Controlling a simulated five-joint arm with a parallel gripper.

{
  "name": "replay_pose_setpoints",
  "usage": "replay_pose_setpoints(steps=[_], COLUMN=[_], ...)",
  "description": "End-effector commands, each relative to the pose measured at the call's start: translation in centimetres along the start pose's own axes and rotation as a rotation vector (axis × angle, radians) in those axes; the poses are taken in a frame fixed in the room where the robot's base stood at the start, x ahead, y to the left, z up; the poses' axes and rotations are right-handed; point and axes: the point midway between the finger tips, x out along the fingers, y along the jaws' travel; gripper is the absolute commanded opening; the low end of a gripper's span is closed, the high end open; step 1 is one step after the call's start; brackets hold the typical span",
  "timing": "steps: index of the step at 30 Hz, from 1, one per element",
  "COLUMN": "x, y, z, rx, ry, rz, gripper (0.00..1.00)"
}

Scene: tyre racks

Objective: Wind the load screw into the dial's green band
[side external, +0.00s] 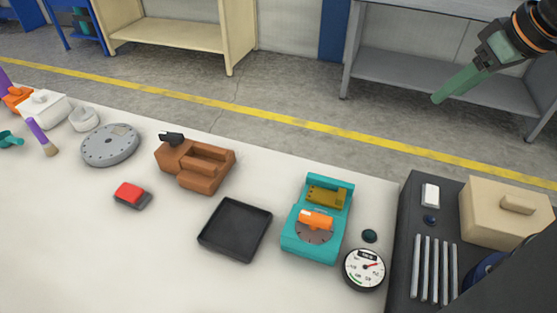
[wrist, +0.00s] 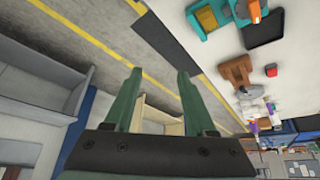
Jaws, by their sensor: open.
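A teal fixture (side external: 318,218) stands on the white table in the side view, with a brass-coloured block (side external: 326,195) in its upper part. An orange knob or handle (side external: 316,220) sits over a dark disc on its front part, probably the load screw's handle. My gripper (side external: 437,99) is high at the upper right, away from the fixture. In the wrist view my gripper (wrist: 158,72) has its two green fingers apart with nothing between them. The fixture (wrist: 214,18) shows there at the top.
A black tray (side external: 235,258) lies left of the fixture, and a dark green knob (side external: 369,236) lies above the dial. A brown vice-like block (side external: 195,162), a red button (side external: 130,193) and a grey disc (side external: 110,145) are further left. A dark bench with a beige box (side external: 506,228) stands right.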

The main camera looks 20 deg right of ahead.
Motion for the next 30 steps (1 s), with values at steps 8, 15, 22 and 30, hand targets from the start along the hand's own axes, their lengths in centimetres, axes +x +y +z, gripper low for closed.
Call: replay_pose_setpoints(steps=[8,15,22,30], x=[2.7,6.2,9.5,11.1], y=[-6.0,-13.7,-20.2,-23.0], z=[-1.3,-0.8,1.7,3.5], rx=[-0.213,-0.459,-0.665,-0.756], ry=[-0.146,-0.295,-0.410,-0.459], rz=[-0.080,-0.144,-0.178,-0.187], gripper=[0.56,0.56,0.56,0.56])
